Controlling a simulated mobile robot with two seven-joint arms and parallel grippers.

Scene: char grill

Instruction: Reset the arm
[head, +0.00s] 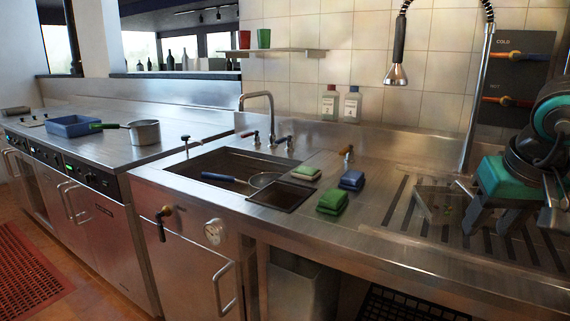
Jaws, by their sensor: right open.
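My right arm comes in from the right edge, dark with teal parts. My right gripper (492,222) points down over the ribbed drainboard (395,208) at the right, with its grey fingers apart and nothing seen between them. A small clear or metal tray-like piece (437,207) lies just left of the fingers; its exact form is hard to tell. My left arm and gripper are not in view.
The sink (222,162) holds a blue-handled strainer (262,180). A tall spray tap (397,72) stands behind the drainboard. A pot (145,133) and blue tray (73,126) sit on the left counter.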

